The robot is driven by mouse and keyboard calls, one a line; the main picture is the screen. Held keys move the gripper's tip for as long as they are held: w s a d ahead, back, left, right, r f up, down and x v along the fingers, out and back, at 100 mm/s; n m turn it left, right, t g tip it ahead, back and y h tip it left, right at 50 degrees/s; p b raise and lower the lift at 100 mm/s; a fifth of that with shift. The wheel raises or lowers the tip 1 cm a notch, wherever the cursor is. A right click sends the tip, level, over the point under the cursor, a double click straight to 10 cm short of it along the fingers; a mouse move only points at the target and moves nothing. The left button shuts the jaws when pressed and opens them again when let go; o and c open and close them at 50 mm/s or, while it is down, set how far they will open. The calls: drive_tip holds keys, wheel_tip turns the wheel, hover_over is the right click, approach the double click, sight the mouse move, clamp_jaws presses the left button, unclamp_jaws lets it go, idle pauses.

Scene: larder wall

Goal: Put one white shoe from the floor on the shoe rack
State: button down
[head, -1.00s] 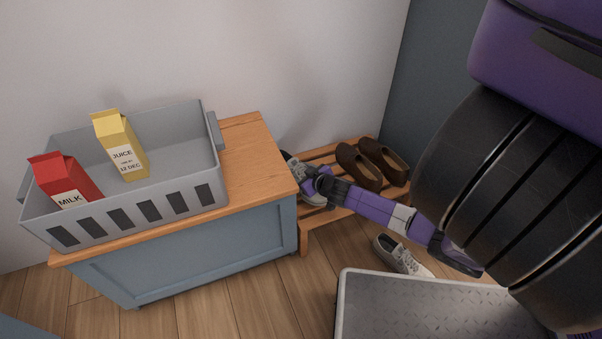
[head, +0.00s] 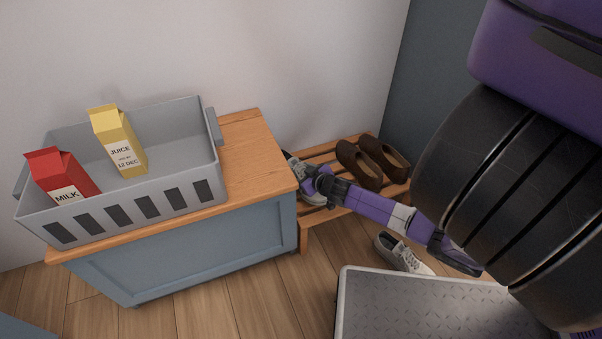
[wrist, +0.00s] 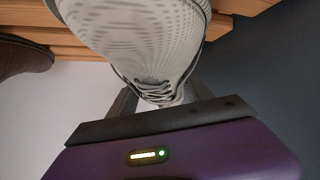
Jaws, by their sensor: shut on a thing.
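My gripper (head: 312,183) is at the left end of the wooden shoe rack (head: 343,207), beside the cabinet. It is shut on a white shoe, which fills the top of the wrist view (wrist: 145,45) with its laces toward the jaws. A second white shoe (head: 402,254) lies on the floor in front of the rack. A pair of brown shoes (head: 372,163) stands on the right part of the rack.
A blue cabinet (head: 200,245) with a wooden top stands left of the rack, close to my gripper. On it is a grey crate (head: 130,213) holding a red milk carton (head: 62,177) and a yellow juice carton (head: 118,140). Walls stand behind the rack and to its right.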

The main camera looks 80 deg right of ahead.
drive_tip(key=shift+f, duration=0.1)
drive_tip(key=shift+c, duration=1.8)
unclamp_jaws()
drive_tip(key=shift+s+a+r+p, duration=0.35)
drive_tip(key=shift+s+r+p, duration=0.05)
drive_tip(key=shift+p, duration=0.05)
drive_tip(key=p+v, duration=0.3)
drive_tip(key=v, duration=0.2)
drive_tip(key=shift+s+a+r+p, duration=0.25)
drive_tip(key=shift+s+a+p, duration=0.1)
drive_tip(key=shift+s+a, duration=0.15)
drive_tip(key=shift+a, duration=0.1)
